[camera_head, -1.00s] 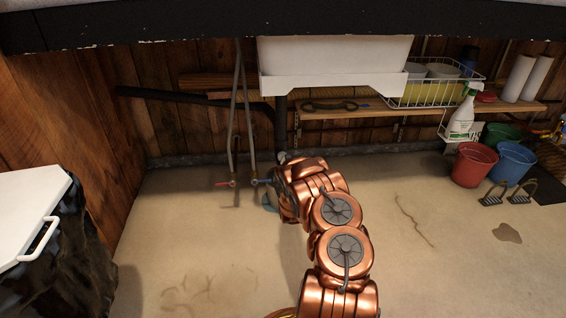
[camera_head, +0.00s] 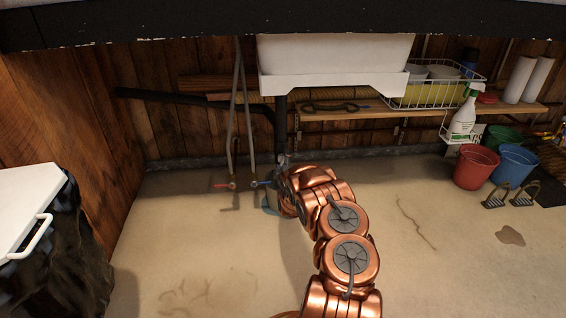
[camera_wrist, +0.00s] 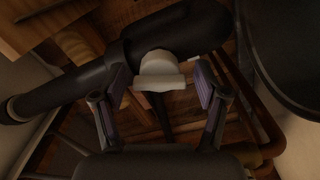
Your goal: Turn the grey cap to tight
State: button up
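In the wrist view the cap (camera_wrist: 160,70) is a pale grey, rounded piece with a wider flange, set against a thick dark pipe (camera_wrist: 85,82). My gripper (camera_wrist: 162,84) is open, with one finger on each side of the cap. A gap shows between each finger and the cap, so it looks untouched. Any mark showing how tight the cap is cannot be made out. In the head view my copper arm reaches under the white sink (camera_head: 335,60) and hides the cap and gripper.
A red-handled valve (camera_head: 226,185) and a blue-handled valve (camera_head: 260,183) are left of my arm. A blue-grey object (camera_head: 271,205) is partly hidden behind it. A red bucket (camera_head: 474,166) and blue bucket (camera_head: 513,165) stand at right. A white-lidded bin (camera_head: 30,205) is at left.

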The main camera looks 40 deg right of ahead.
jog(key=c, duration=1)
jog(key=shift+m+p, duration=0.3)
jog(key=shift+p, duration=0.2)
jog(key=shift+r+m+p, duration=0.25)
jog(key=shift+m+p, duration=0.65)
jog(key=shift+p, duration=0.35)
jog(key=m+p, duration=0.5)
jog(key=p, duration=0.1)
jog(key=m+p, duration=0.2)
jog(key=m, duration=0.1)
jog(key=shift+f+p, duration=0.1)
jog(key=shift+p, duration=0.3)
jog(key=shift+m+p, duration=0.55)
jog(key=shift+m, duration=0.15)
jog(key=shift+f+m+p, duration=0.15)
jog(key=shift+m+p, duration=0.4)
jog(key=shift+m, duration=0.45)
